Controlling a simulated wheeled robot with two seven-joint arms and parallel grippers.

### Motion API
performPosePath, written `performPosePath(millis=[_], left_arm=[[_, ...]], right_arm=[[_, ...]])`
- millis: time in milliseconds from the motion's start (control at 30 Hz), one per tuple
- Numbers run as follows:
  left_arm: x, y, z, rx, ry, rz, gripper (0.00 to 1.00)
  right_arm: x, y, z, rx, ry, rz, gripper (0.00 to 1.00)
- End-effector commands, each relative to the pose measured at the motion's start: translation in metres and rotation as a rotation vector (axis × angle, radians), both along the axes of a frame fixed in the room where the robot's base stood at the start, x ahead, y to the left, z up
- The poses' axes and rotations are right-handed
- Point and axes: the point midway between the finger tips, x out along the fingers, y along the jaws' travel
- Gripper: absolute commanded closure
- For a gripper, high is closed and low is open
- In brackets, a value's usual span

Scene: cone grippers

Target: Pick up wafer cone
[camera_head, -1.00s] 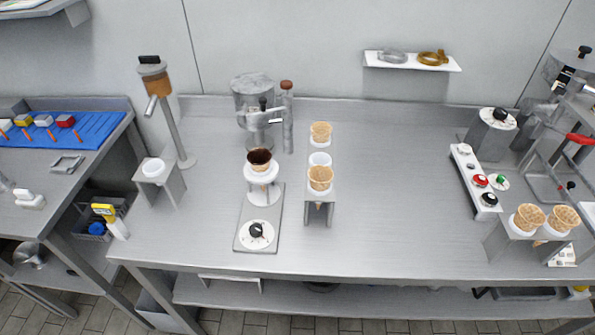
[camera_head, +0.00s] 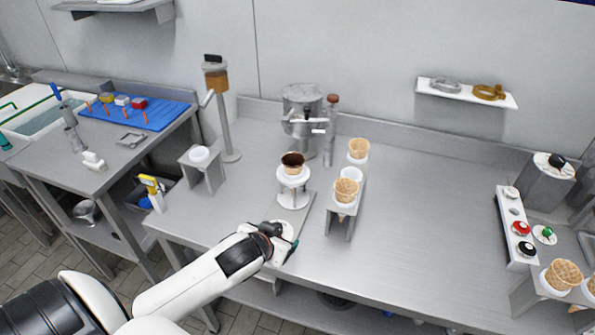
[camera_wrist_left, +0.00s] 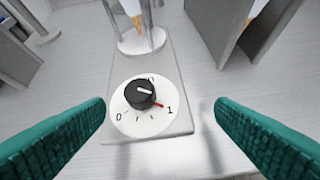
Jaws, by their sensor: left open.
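A wafer cone with a dark brown inside (camera_head: 292,162) stands in a round white holder on a small metal stand. My left gripper (camera_head: 287,243) is at the table's front edge, over the base of the small stand. In the left wrist view its teal fingers (camera_wrist_left: 160,108) are open and empty, on either side of a black dial knob (camera_wrist_left: 140,93). A cone's tip (camera_wrist_left: 138,24) shows beyond it. My right gripper is not in view.
More wafer cones (camera_head: 563,275) stand in a rack at the right edge. A metal dispenser (camera_head: 302,110) is behind the small stand, and a tall brown-topped dispenser (camera_head: 215,78) is at the left. The table's middle right is clear.

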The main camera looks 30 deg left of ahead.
Motion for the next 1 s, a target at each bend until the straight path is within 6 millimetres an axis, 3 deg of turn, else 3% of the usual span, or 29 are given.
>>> performPosePath(millis=[100, 200, 333, 467, 700, 1000], left_arm=[[0.039, 0.026, 0.047, 0.001, -0.159, 0.033, 0.21], [0.063, 0.041, 0.083, -0.017, -0.272, 0.052, 0.21], [0.078, 0.051, 0.110, -0.039, -0.353, 0.063, 0.21], [0.093, 0.055, 0.112, -0.048, -0.370, 0.068, 0.21], [0.130, 0.063, 0.096, -0.049, -0.367, 0.068, 0.21], [0.150, 0.067, 0.087, -0.049, -0.366, 0.067, 0.21]], right_arm=[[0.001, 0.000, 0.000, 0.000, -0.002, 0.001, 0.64], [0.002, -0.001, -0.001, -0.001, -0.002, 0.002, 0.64], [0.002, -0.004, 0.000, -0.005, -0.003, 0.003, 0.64], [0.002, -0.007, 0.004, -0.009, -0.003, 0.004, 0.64], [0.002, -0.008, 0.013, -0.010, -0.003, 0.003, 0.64], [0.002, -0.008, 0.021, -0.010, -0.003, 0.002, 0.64]])
